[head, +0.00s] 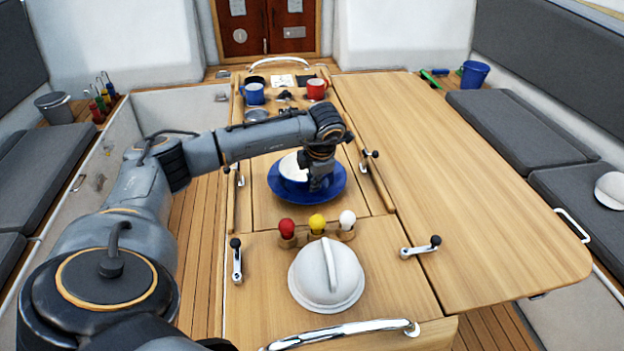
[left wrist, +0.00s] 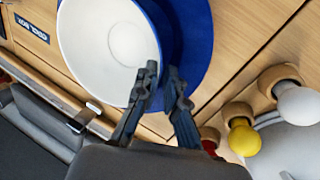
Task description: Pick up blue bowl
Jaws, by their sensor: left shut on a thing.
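The blue bowl (head: 293,167), white inside, is over a wide blue plate (head: 283,192) in the middle of the wooden table. My left gripper (head: 318,183) reaches down at the bowl's right side and hides part of it. In the left wrist view, the fingers of my left gripper (left wrist: 162,82) are closed on the rim of the bowl (left wrist: 105,45), with the plate (left wrist: 202,45) beside and under it. I cannot tell whether the bowl touches the plate. My right gripper is not in view.
Red, yellow and white bulb-like pieces (head: 317,224) stand in front of the plate, with a white domed cover (head: 326,274) nearer. A blue mug (head: 254,94) and a red mug (head: 317,88) stand at the back. The right table leaf (head: 450,190) is clear.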

